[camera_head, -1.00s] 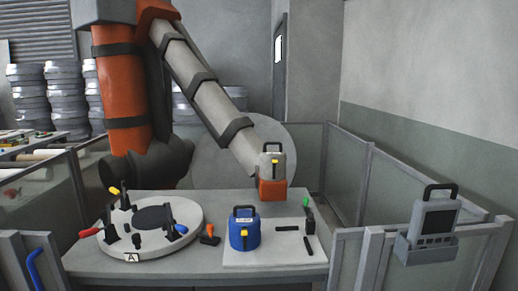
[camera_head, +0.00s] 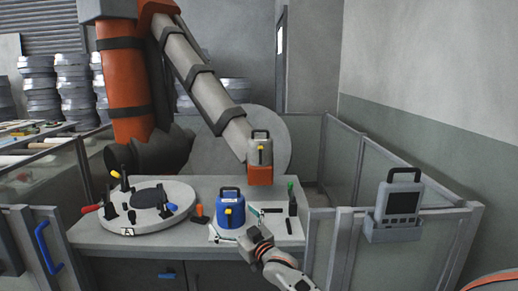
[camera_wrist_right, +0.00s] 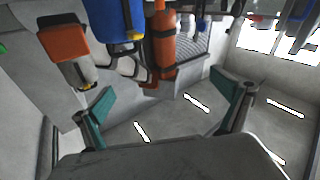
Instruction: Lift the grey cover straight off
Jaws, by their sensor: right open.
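The grey cover (camera_head: 254,152), with a dark top handle and a yellow latch, sits upright on the orange end of the big machine arm behind the table. In the right wrist view, which is upside down, the cover (camera_wrist_right: 73,72) hangs at upper left, below its orange base. My right gripper (camera_head: 236,224) is open and empty, low in front of the blue canister, well short of the cover. Its two teal fingers (camera_wrist_right: 165,94) stand wide apart in the wrist view with nothing between them. My left gripper is out of view.
A blue canister (camera_head: 228,218) with a similar handle and yellow latch stands on the white mat (camera_head: 285,234). A round plate (camera_head: 175,194) with clamps is at left on the table. Grey fence panels (camera_head: 340,155) and a handheld pendant (camera_head: 398,200) stand at right.

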